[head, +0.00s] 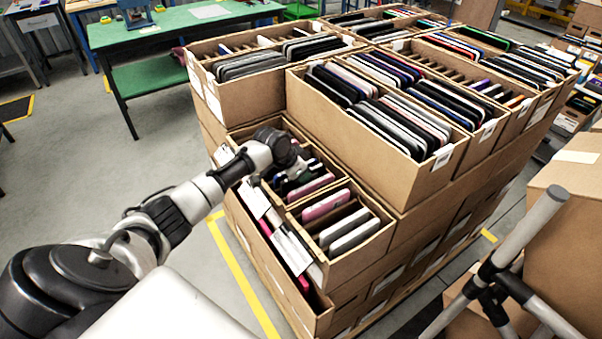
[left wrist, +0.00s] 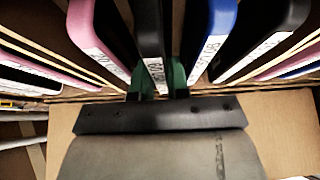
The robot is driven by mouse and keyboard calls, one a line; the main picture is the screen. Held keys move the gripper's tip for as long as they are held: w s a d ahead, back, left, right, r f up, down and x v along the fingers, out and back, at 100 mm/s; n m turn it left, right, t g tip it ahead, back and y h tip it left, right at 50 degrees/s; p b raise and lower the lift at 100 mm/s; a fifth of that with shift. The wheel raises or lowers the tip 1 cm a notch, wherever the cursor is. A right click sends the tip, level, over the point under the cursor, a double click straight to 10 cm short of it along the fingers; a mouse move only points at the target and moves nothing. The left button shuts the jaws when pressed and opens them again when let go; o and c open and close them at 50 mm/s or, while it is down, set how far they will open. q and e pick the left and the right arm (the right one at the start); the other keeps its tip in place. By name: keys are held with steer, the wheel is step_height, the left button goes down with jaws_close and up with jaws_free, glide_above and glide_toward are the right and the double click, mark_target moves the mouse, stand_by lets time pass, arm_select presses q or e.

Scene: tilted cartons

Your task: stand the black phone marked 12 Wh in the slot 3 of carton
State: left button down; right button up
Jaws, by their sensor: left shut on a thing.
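My left gripper (head: 294,170) reaches down into a tilted brown carton (head: 352,175) of upright phones on the near side of the stack. In the left wrist view the green fingertips of the gripper (left wrist: 157,80) are shut on a dark phone (left wrist: 150,35), one on each side of it. This phone stands upright between dividers and has a white label on its edge; the print is too blurred to read, so I cannot confirm 12 Wh. I cannot tell which slot is number 3. My right gripper is not in view.
Beside the held phone stand a pink phone (left wrist: 100,38), a blue phone (left wrist: 212,38) and a black phone (left wrist: 268,35). Fuller cartons (head: 385,160) rise behind. A green table (head: 180,30) stands at the back left. Grey tubes (head: 500,265) stand at the right. The floor on the left is open.

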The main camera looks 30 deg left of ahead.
arm_select(q)
steer(key=c, duration=1)
jaws_free()
steer(key=shift+c, duration=0.2)
steer(key=b+v, duration=0.1)
steer(key=v, duration=0.9)
steer(key=shift+r+b, duration=0.2)
steer(key=shift+b, duration=0.15)
steer(key=shift+s+r, duration=0.1)
steer(key=shift+r, duration=0.25)
step_height(320, 180, up, 9)
steer(key=p, duration=1)
steer(key=shift+f, duration=0.15)
